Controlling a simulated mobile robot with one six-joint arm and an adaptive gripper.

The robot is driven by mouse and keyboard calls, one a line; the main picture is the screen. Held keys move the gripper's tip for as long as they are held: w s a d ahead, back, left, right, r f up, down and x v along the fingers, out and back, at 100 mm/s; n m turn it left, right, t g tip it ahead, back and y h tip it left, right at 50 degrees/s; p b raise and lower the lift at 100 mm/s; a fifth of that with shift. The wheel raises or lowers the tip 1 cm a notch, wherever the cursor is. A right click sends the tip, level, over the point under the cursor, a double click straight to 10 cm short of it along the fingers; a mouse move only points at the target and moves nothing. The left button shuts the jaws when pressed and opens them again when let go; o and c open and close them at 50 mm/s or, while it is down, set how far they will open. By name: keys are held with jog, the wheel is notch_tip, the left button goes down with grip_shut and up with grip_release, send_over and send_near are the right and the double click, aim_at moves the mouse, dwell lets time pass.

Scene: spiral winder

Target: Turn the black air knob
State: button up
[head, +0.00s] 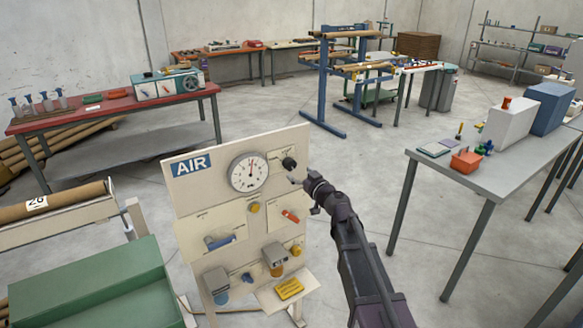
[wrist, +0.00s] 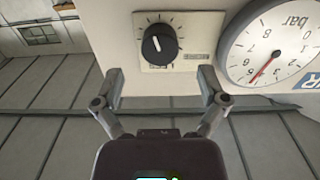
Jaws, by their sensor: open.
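The black air knob (head: 289,163) sits on a small pale scale plate near the upper right corner of the cream AIR panel (head: 185,215). In the wrist view the black knob (wrist: 159,43) is round with a white pointer line and tick marks around it. My gripper (head: 294,178) is in front of the panel near the knob. In the wrist view my gripper (wrist: 160,80) is open and empty. Its two fingers are spread to either side, below the knob in the picture, and do not appear to touch it.
A pressure gauge (head: 249,172) with a red needle is left of the knob; it also shows in the wrist view (wrist: 272,48). Lower on the panel are a red-orange lever (head: 290,216), yellow knobs and filter units. A grey table (head: 480,185) stands to the right, with clear floor between.

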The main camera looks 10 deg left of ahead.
aim_at(292, 167)
jog(key=shift+x, duration=2.55)
jog(key=shift+c, duration=0.2)
jog(key=c, duration=1.1)
